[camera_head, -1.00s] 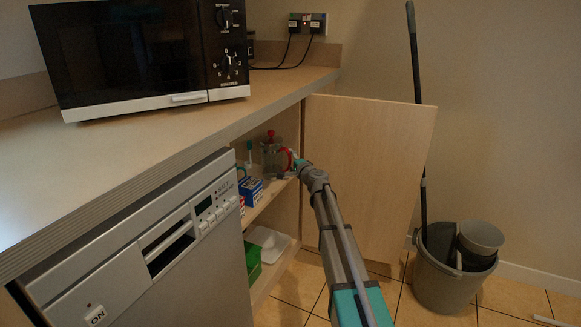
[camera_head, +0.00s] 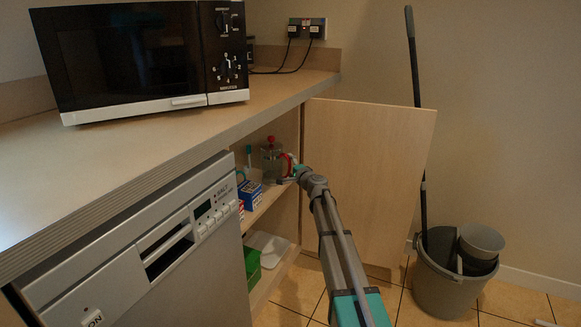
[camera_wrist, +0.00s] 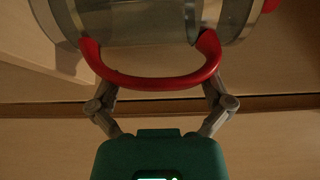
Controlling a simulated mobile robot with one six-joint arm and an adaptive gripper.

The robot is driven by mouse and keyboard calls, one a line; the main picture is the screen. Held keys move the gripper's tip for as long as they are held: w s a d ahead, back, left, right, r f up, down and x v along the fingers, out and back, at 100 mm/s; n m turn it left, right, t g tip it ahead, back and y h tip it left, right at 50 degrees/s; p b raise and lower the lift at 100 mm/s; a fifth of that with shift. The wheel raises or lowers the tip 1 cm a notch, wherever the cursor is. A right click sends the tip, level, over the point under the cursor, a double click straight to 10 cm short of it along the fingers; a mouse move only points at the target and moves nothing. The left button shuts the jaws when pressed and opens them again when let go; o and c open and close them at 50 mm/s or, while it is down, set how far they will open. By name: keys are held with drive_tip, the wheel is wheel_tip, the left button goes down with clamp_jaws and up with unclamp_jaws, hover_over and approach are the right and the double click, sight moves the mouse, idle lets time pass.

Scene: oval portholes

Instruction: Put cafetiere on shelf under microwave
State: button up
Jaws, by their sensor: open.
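The cafetiere (camera_head: 271,160) stands on the upper shelf (camera_head: 262,203) inside the open cupboard under the counter. It has a clear body, a red knob on top and a red handle. My gripper (camera_head: 291,176) is at its handle side, reaching in from the right. In the wrist view the cafetiere's glass body (camera_wrist: 150,28) fills the top, with its red handle (camera_wrist: 150,82) curving towards my gripper (camera_wrist: 158,95). The fingers are open and spread on either side of the handle. Whether they touch it is hard to tell. The microwave (camera_head: 145,60) sits on the counter above.
Blue boxes (camera_head: 250,192) stand on the shelf left of the cafetiere. The lower shelf holds a white tray (camera_head: 268,246) and a green item (camera_head: 252,266). The cupboard door (camera_head: 372,180) is open to the right, near my arm. A bucket (camera_head: 450,280) with a mop stands on the floor.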

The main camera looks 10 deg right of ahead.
drive_tip(key=shift+s, duration=0.1)
drive_tip(key=v, duration=1.2)
idle(0.6)
drive_tip(key=s+a+f+n+g+y, duration=0.1)
drive_tip(key=s+a+f+n+g, duration=0.45)
drive_tip(key=s, duration=0.25)
drive_tip(key=s+a+f+n+g, duration=0.5)
drive_tip(key=s+f, duration=0.1)
drive_tip(key=s, duration=0.3)
drive_tip(key=s+d+f+n+g+h, duration=0.1)
drive_tip(key=s+d+f+g+h, duration=0.2)
drive_tip(key=s, duration=0.6)
drive_tip(key=s+d+f+n+g+h, duration=0.2)
drive_tip(key=s+d+f+g+h, duration=0.1)
drive_tip(key=s, duration=0.6)
drive_tip(key=shift+f+h, duration=0.5)
drive_tip(key=shift+h, duration=0.1)
drive_tip(key=shift+n+g, duration=0.25)
